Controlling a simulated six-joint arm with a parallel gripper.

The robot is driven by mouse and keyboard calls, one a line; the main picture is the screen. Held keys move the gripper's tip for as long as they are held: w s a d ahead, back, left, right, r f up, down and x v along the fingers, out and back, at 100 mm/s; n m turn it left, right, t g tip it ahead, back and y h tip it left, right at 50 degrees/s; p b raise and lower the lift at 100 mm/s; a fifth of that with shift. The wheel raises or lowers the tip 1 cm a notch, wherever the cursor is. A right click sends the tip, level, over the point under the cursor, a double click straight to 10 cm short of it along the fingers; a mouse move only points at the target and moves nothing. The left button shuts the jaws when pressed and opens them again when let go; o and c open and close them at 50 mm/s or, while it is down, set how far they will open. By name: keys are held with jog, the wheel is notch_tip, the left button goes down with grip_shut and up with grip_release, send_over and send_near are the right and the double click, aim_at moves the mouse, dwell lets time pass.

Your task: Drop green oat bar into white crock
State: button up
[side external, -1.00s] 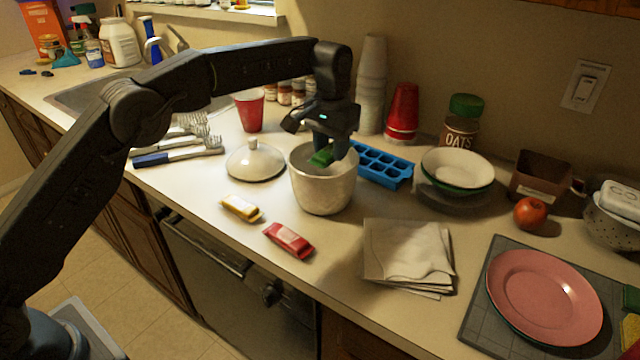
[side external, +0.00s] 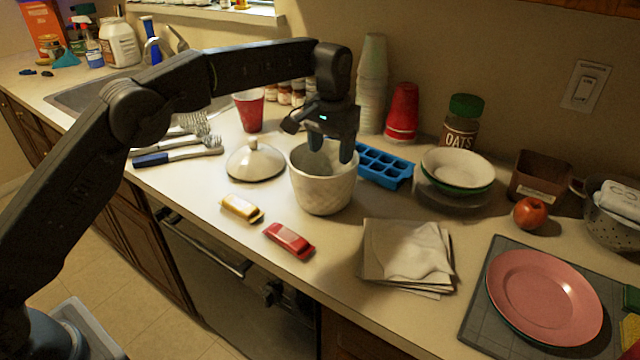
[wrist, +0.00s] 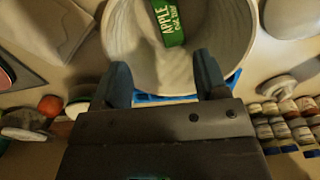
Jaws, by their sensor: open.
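The white crock (side external: 323,188) stands upright on the counter without its lid; its inside also shows in the wrist view (wrist: 120,40). The green oat bar (wrist: 168,22), with "APPLE oat bar" lettering, lies inside the crock in the wrist view. In the side view the bar is hidden by the crock wall. My gripper (side external: 331,155) is open and empty above the crock's mouth. In the wrist view its two fingers (wrist: 162,75) are spread wide apart, with the bar beyond them and not touching them.
The lid (side external: 255,160) lies left of the crock. A yellow bar (side external: 241,208) and a red bar (side external: 289,240) lie in front. A blue ice tray (side external: 385,166) and stacked bowls (side external: 457,170) stand right. Folded napkins (side external: 407,255) lie front right. Tall cups (side external: 371,85) stand behind.

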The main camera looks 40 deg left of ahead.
notch_tip(320, 180, up, 7)
dwell(0.5)
jog(key=shift+r, duration=0.15)
jog(key=s+a+r+t, duration=0.25)
jog(key=s+r, duration=0.25)
jog(key=s, duration=0.4)
jog(key=s+a+r+t, duration=0.1)
jog(key=s+a+r, duration=0.35)
jog(key=s, duration=0.35)
jog(key=s+a+f+t, duration=0.1)
jog(key=s+f, duration=0.4)
jog(key=s, duration=0.5)
jog(key=s+a+f+t, duration=0.1)
jog(key=s+a+f, duration=0.1)
jog(key=s+f, duration=0.3)
jog(key=s, duration=0.4)
jog(key=shift+s+f, duration=0.3)
jog(key=shift+s, duration=0.05)
